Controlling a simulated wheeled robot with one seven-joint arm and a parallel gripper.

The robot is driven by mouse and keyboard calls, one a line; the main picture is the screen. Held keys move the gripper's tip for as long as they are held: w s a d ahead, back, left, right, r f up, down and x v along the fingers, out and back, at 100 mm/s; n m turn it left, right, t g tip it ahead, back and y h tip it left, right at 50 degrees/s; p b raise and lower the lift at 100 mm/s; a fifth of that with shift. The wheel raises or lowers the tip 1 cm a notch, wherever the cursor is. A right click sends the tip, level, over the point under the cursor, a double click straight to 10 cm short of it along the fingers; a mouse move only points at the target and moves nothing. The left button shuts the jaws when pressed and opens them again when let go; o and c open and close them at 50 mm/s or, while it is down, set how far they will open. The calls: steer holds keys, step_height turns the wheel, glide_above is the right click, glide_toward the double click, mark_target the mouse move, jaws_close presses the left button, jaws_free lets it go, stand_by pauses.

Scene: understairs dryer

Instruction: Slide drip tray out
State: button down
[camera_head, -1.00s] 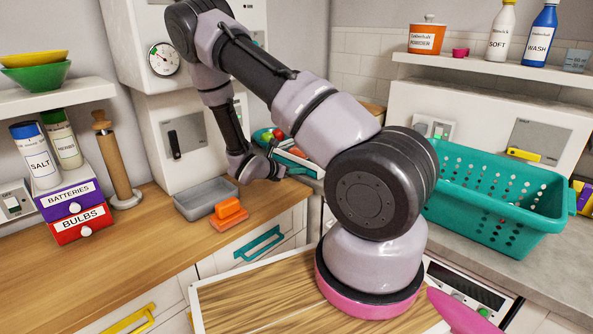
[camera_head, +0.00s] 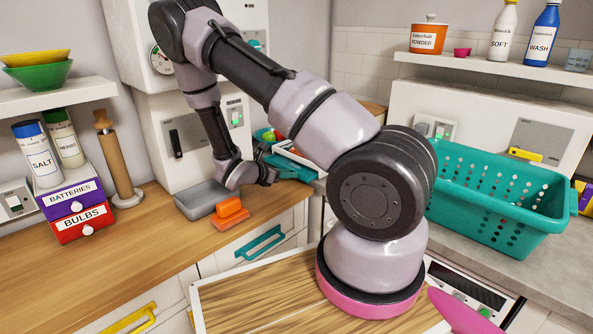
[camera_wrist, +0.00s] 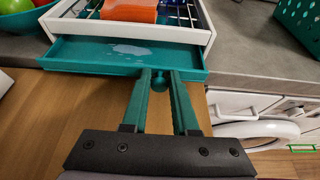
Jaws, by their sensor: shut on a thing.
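The teal drip tray (camera_wrist: 90,50) shows in the wrist view, drawn partly out from under a white-framed rack (camera_wrist: 190,33). A pale wet patch lies on its floor. My gripper (camera_wrist: 161,76) is shut on this knob, one teal finger on each side. In the head view my gripper (camera_head: 283,172) is at the rack's near side, above the wooden counter. The tray's far part is hidden under the rack.
An orange item (camera_wrist: 130,10) lies on the rack. A grey bin (camera_head: 203,199) and an orange block (camera_head: 229,208) sit on the counter at left. A teal perforated basket (camera_head: 495,200) stands at right. A bowl (camera_head: 264,134) is behind. Wood nearer the front is bare.

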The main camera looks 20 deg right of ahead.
steer(key=a, duration=0.2)
steer(key=s+a, duration=0.1)
steer(key=a, duration=0.1)
steer(key=s+a, duration=0.1)
steer(key=a, duration=0.1)
steer(key=shift+s+a, duration=0.15)
steer(key=shift+a, duration=0.15)
steer(key=c, duration=0.7)
jaws_free()
steer(key=shift+r, duration=0.1)
step_height(320, 180, up, 10)
steer(key=shift+f, duration=0.1)
